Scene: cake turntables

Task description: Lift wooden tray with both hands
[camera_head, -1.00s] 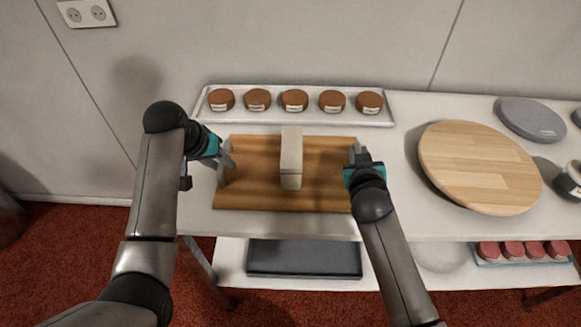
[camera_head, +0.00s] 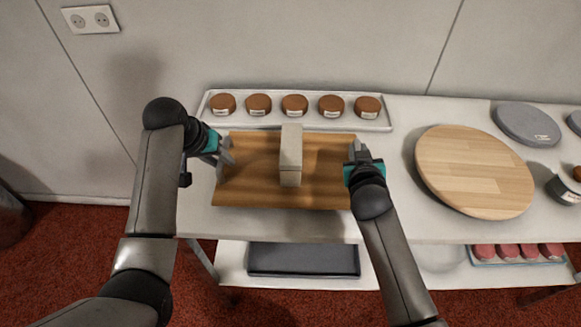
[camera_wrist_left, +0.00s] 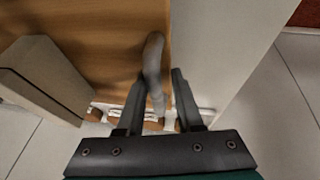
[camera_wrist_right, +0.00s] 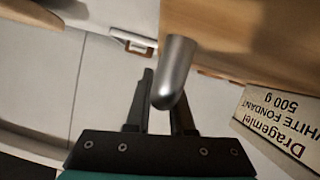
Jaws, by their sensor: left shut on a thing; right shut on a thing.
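The wooden tray (camera_head: 327,172) is a brown rectangular board with a metal handle at each short end. It appears slightly above the white table, roughly level. A pale box (camera_head: 290,158) stands on its middle; the right wrist view shows its white fondant label (camera_wrist_right: 287,120). My left gripper (camera_head: 228,157) is shut on the tray's left handle, which shows in the left wrist view (camera_wrist_left: 153,65). My right gripper (camera_head: 355,148) is shut on the right handle, which shows in the right wrist view (camera_wrist_right: 175,72).
Behind the wooden tray, a white tray (camera_head: 222,119) holds several brown labelled discs. A round wooden turntable (camera_head: 475,170) stands to the right, with a grey disc (camera_head: 527,124) behind it. A dark flat tray (camera_head: 303,260) lies on the lower shelf. The wall is close behind.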

